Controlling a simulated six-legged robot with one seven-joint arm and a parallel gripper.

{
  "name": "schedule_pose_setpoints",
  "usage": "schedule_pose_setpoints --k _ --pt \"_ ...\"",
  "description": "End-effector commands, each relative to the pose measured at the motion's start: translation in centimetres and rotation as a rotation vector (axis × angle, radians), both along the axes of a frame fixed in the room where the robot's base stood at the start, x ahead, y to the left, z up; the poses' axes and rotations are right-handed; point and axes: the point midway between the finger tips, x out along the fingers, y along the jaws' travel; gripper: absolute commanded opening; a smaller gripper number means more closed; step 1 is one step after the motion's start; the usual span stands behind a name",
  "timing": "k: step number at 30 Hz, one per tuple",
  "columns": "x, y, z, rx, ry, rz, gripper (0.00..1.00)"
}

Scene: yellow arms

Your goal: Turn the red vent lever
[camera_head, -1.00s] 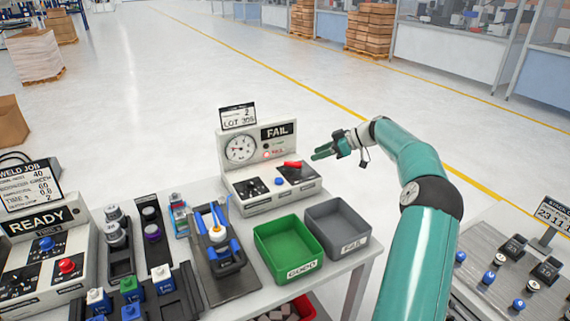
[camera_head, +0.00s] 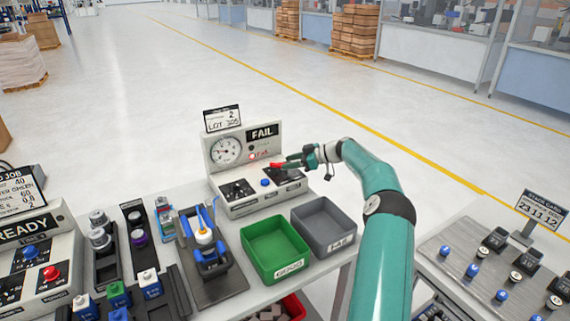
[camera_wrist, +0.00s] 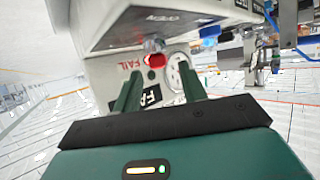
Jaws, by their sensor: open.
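The red vent lever (camera_head: 279,164) sits on the right part of the test unit (camera_head: 236,205), below its FAIL sign. In the wrist view the red end of the lever (camera_wrist: 155,60) shows between the fingers. My gripper (camera_head: 287,163) is at the lever, with its fingers open on either side of the red end in the wrist view. Whether a finger touches the lever I cannot tell. The test unit also shows in the wrist view (camera_wrist: 105,75), with its FAIL sign and round gauge behind the fingers.
A blue button (camera_head: 265,182) is left of the lever. A green GOOD bin (camera_head: 247,262) and a grey FAIL bin (camera_head: 297,232) stand in front of the unit. A fixture with a blue clamp (camera_head: 207,255) is at the left. A LOT sign (camera_head: 222,119) stands on top.

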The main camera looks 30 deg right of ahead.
Motion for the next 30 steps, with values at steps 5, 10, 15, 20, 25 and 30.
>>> schedule_pose_setpoints --k 5,10,15,20,25,30 --pt "1.5 1.4 -0.8 0.0 0.0 0.001 0.42" --pt "1.8 1.6 -1.0 0.0 0.0 0.0 0.42" --pt "1.8 1.6 -1.0 0.0 0.0 0.001 0.42" --pt "1.8 1.6 -0.9 0.0 0.0 0.001 0.1" --pt "1.8 1.6 -0.9 0.0 0.0 0.001 0.0" --pt "1.7 1.6 -0.9 0.001 0.001 -0.011 0.0"
